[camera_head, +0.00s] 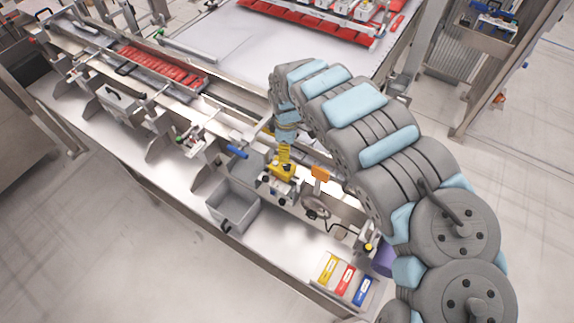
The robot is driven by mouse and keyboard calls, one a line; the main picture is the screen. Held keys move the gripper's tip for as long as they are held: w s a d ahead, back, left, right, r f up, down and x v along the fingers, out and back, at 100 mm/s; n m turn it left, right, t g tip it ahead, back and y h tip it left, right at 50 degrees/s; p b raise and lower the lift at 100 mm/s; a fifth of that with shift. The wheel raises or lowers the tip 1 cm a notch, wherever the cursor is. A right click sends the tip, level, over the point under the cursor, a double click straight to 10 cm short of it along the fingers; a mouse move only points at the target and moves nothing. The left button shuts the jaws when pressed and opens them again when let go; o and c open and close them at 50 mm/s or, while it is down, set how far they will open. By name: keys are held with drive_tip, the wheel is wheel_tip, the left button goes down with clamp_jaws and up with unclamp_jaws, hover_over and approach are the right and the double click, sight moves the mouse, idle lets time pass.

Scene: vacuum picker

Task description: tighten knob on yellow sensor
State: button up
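A yellow part that looks like the yellow sensor (285,172) sits near the middle of the machine. A narrow ribbed yellow piece (284,151) stands upright just above it; I cannot tell whether it belongs to the sensor or to the end of my arm. My arm arches over from the lower right, and its end, with my gripper (286,139), points down right above the yellow parts. The fingers are too small to make out, and I cannot tell whether they touch anything. The knob is not clearly visible.
An open grey bin (232,207) stands in front of the yellow part. An orange block (320,173) and a handwheel (316,207) are to its right, a blue handle (237,152) to its left. Yellow, red and blue boxes (345,280) lie at the bench's front right. A conveyor rail runs behind.

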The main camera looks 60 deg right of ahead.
sight(287, 166)
drive_tip(key=shift+f, duration=4.65)
clamp_jaws()
